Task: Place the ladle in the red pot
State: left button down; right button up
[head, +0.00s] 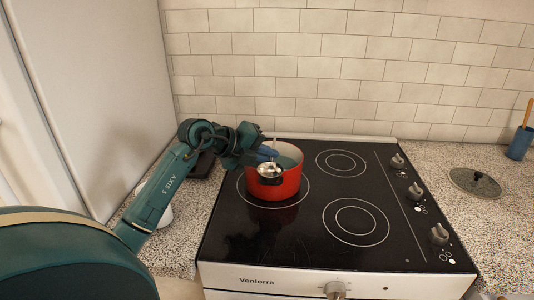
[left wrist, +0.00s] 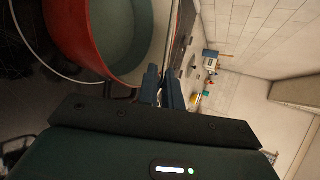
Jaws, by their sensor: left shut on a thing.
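The red pot (head: 284,184) sits on the back left burner of the black stovetop. Its open rim and pale inside also show in the left wrist view (left wrist: 66,28). My left gripper (head: 266,152) is above the pot's left part, shut on the ladle. The ladle's shiny silver bowl (head: 268,170) shows just below the fingers, overlapping the pot's front rim. I cannot tell whether it hangs inside the rim or in front of it. The ladle's handle is mostly hidden by the gripper. In the left wrist view the gripper fingers (left wrist: 162,88) are beside the pot's rim. My right gripper is not in view.
The black stovetop (head: 310,240) has free burners to the right and front, with knobs (head: 416,192) along its right side. A glass lid (head: 475,183) and a blue utensil holder (head: 520,143) are on the right counter. A tall white panel (head: 95,90) stands at left.

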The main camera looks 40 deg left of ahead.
pick_arm(q)
jog(key=c, duration=1.6)
grip_release()
jog(key=shift+o, duration=0.2)
jog(key=r+b+v, duration=0.1)
jog(key=v, duration=1.1)
jog(key=shift+r, duration=0.2)
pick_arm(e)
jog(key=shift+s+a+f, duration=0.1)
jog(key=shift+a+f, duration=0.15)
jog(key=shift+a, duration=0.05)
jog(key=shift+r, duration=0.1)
